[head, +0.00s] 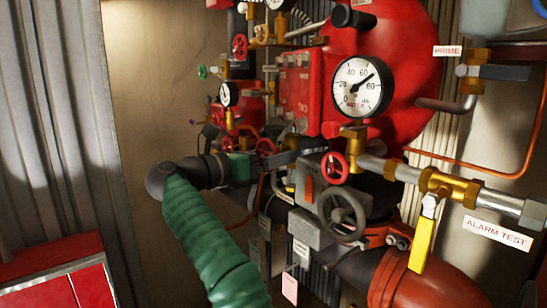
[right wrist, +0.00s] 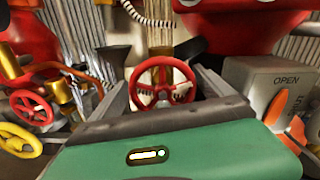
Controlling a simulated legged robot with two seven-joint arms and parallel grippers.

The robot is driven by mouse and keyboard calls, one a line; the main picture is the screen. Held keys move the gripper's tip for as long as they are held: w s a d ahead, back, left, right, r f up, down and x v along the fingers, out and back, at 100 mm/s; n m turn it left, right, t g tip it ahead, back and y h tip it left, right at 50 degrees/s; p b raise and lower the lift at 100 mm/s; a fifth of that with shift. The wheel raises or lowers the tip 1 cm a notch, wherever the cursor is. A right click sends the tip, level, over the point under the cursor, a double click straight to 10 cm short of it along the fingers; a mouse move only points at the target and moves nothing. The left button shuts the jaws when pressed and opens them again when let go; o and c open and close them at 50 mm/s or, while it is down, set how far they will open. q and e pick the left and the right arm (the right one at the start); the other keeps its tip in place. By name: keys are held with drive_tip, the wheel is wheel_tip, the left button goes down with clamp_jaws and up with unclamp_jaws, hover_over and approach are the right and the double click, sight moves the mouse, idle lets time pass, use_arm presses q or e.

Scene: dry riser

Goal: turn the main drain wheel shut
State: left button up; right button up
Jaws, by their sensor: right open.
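My right gripper (head: 308,153) reaches in behind the green sleeve, its fingers pointing right, near a small red handwheel (head: 334,168). In the right wrist view a red wheel (right wrist: 166,82) shows between the open fingers, its lower edge cut off by the gripper body. It is probably that same wheel; whether the fingers touch it I cannot tell. A larger dark grey handwheel (head: 343,215) is lower and nearer. The small tags are unreadable, so I cannot tell by label which wheel is the main drain. My left gripper is not in view.
A grey box with an orange pointer (head: 309,190), marked OPEN in the right wrist view (right wrist: 275,88), is close beside the gripper. A pressure gauge (head: 361,87) and yellow lever (head: 422,240) are to the right. More valves crowd the left of the red body.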

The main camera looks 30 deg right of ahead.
drive_tip(key=shift+a, duration=0.1)
drive_tip(key=s+a+p, duration=0.1)
drive_tip(key=a+p, duration=0.5)
drive_tip(key=a, duration=1)
drive_tip(key=shift+a, duration=0.35)
drive_tip(key=shift+d+f, duration=0.1)
